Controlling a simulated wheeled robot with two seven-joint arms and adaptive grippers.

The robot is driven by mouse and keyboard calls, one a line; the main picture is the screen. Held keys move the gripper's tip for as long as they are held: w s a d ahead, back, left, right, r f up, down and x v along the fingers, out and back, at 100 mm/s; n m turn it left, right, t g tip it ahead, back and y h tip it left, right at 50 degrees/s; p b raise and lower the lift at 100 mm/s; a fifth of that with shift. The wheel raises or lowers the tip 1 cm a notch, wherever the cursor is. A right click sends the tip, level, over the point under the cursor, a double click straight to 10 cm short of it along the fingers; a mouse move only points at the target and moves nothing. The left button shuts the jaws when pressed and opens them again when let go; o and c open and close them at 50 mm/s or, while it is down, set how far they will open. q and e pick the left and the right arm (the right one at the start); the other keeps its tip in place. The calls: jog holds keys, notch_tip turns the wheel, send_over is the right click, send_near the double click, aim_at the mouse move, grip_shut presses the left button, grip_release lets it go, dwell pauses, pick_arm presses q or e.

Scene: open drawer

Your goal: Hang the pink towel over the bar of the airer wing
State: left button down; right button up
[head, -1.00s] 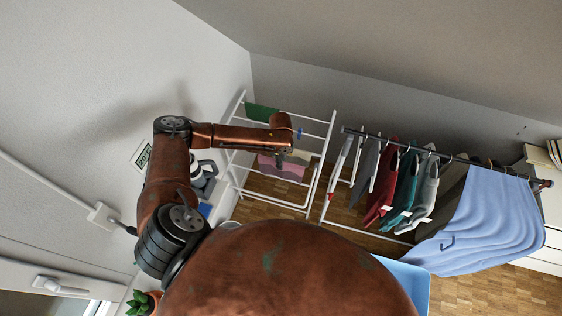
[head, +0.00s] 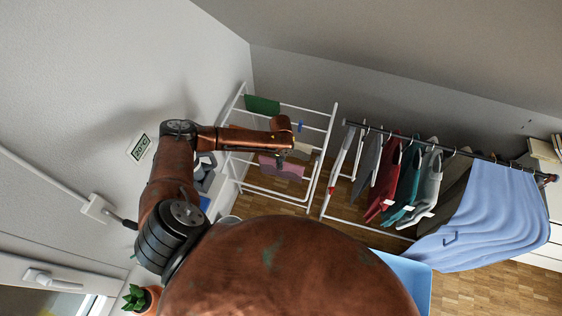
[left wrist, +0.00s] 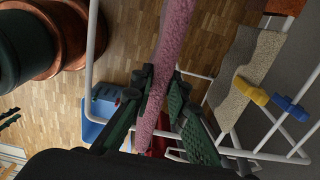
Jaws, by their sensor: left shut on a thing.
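The pink towel (head: 287,170) is at the near part of the white airer (head: 328,130) in the head view. My left gripper (head: 284,155) is shut on it, with the arm reaching in from the left. In the left wrist view the towel (left wrist: 174,38) runs as a narrow strip between the fingers of my left gripper (left wrist: 160,88), which pinch it. A white bar of the airer (left wrist: 91,45) passes to the left of the towel there. I cannot tell whether the towel touches or lies over a bar. My right gripper is not in view.
A green cloth (head: 262,105) and a beige cloth (left wrist: 262,55) hang on the airer, with yellow (left wrist: 250,91) and blue (left wrist: 291,108) pegs. A clothes rail (head: 445,152) with several garments stands to the right. A blue basket (head: 412,275) is nearer me.

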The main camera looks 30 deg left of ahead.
pick_arm(q)
jog(key=shift+f+b, duration=1.85)
jog(key=shift+f, duration=2.1)
jog(key=c, duration=1.8)
grip_release()
notch_tip(320, 180, up, 12)
jog(key=shift+d, duration=0.1)
